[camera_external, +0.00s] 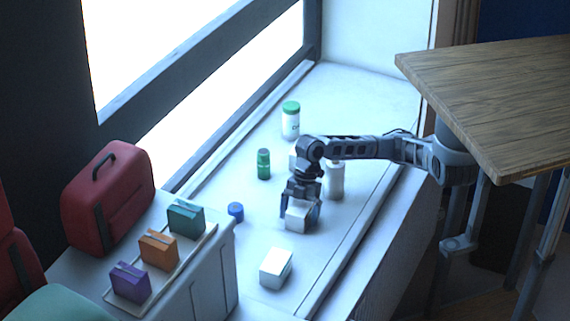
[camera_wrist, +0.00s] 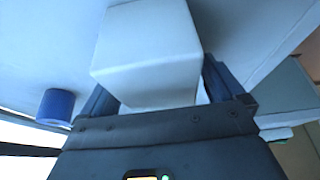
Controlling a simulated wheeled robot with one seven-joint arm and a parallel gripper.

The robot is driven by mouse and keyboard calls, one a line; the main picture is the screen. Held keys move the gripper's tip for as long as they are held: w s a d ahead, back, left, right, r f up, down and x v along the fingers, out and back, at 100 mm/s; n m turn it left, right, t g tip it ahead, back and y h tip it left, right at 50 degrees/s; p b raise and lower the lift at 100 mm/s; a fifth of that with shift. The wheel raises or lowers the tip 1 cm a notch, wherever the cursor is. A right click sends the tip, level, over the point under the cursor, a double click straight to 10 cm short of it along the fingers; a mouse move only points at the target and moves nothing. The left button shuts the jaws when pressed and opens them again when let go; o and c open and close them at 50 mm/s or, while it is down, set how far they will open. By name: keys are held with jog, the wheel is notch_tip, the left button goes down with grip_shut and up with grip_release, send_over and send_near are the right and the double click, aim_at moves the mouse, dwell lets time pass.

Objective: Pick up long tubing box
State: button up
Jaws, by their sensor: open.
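A plain white box (camera_external: 297,218) sits on the white counter directly below my gripper (camera_external: 300,206). In the wrist view this white box (camera_wrist: 150,50) fills the space between the two dark fingers, one on each side of it. The fingers are apart, and I cannot tell whether either touches the box. A second white box (camera_external: 277,268) lies on the counter nearer the camera, apart from my gripper. No label is readable on either box, so I cannot tell which is the long tubing box.
A blue roll (camera_external: 235,211) stands left of my gripper. A green bottle (camera_external: 263,164), a green-capped white jar (camera_external: 291,120) and a pale bottle (camera_external: 336,180) stand behind. Teal (camera_external: 186,216), orange (camera_external: 158,249) and purple (camera_external: 130,282) boxes sit on a tray at left. A wooden table (camera_external: 500,100) is at right.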

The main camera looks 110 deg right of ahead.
jog(key=shift+f, duration=0.25)
dwell(0.4)
jog(key=c, duration=1.1)
